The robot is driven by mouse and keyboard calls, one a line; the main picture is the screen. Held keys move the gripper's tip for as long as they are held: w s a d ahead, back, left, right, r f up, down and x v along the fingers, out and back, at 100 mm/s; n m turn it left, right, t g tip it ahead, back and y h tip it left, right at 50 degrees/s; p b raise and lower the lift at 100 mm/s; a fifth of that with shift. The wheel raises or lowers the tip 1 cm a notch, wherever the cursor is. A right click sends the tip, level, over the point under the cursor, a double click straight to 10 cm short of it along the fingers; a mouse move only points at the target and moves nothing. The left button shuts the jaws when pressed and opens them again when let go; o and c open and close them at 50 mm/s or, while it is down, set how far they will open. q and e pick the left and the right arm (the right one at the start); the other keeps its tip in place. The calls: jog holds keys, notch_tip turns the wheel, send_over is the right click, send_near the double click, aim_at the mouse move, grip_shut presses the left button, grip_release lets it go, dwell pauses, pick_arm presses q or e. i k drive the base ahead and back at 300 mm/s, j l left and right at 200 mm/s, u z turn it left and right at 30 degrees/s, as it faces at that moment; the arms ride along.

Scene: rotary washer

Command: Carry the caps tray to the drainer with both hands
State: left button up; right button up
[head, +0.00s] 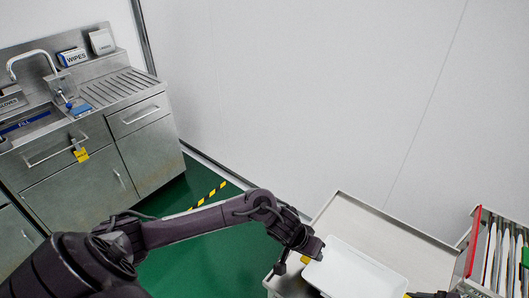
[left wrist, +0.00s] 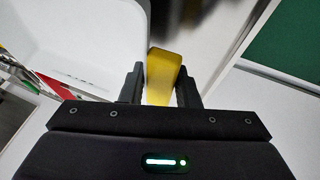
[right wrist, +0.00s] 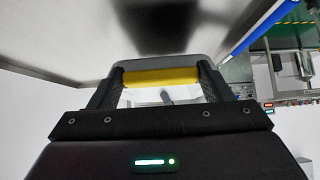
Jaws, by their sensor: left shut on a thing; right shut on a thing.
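The white caps tray (head: 362,268) rests on or just above a pale cart top at the lower right of the head view; I cannot tell which. No caps show in the part I see. My left gripper (head: 306,256) is at its left end, shut on a yellow handle, which shows between the fingers in the left wrist view (left wrist: 161,76). My right gripper (right wrist: 160,84) is shut on the other yellow handle (right wrist: 160,77); in the head view it is mostly cut off at the bottom edge. The ribbed drainer (head: 125,84) is on the sink counter at far left.
The steel sink cabinet (head: 75,160) holds a faucet (head: 32,58), a wipes box (head: 72,57) and a blue item (head: 80,108). The cart (head: 395,238) has a raised rim. A red-edged rack of folders (head: 500,255) stands at right. Green floor (head: 205,255) lies between cabinet and cart.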

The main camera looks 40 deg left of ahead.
aim_at(123, 88)
jog(key=k, duration=0.8)
jog(key=k+u, duration=0.15)
jog(key=u, duration=0.2)
jog(key=k+u, duration=0.15)
jog(key=u, duration=0.15)
jog(key=k+j+u, duration=0.15)
jog(key=u, duration=0.65)
jog(key=i+u, duration=0.15)
jog(key=u, duration=0.8)
jog(key=i+l+u, duration=0.1)
jog(key=i+l, duration=2.8)
